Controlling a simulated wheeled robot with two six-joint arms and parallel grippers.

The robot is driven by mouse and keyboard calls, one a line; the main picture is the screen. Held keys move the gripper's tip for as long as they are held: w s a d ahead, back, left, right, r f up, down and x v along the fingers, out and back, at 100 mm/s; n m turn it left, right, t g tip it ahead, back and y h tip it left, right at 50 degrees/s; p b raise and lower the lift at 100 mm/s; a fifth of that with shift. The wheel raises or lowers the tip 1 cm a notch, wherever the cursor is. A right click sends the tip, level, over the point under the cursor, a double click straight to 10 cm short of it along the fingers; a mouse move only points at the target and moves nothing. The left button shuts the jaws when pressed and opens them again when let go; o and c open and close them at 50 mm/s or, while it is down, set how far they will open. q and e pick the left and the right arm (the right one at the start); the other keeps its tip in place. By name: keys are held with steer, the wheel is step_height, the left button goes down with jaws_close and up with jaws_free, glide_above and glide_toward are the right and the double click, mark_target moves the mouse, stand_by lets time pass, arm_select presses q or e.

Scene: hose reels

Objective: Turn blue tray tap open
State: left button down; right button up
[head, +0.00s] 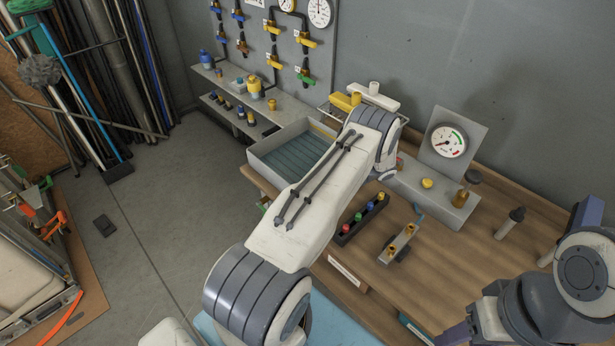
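A pale box-shaped tray (262,163) with a dark blue-teal ribbed floor stands at the back left of the wooden bench. A yellow fitting (345,101) and a white bar with an upright knob (372,94) show above its far right side, partly behind my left arm. I cannot make out a blue tap handle at the tray. Blue-handled taps (221,38) are on the wall panel, away from the tray. My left arm reaches across the tray's right side, and its gripper is hidden. My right arm is at the lower right; a purple part (456,334) may belong to its gripper.
A gauge (449,141) stands behind a grey block with a yellow button (427,183) and a brass fitting. A dark strip of coloured knobs (362,219) and a small brass-fitted plate (398,243) lie in front. Shelves (250,105) with bottles are at the back left.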

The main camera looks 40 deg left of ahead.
arm_select(q)
steer(key=shift+d+r+h+p, duration=0.1)
steer(key=shift+h+p, duration=0.2)
steer(key=shift+p, duration=0.2)
steer(key=c, duration=0.7)
jaws_free()
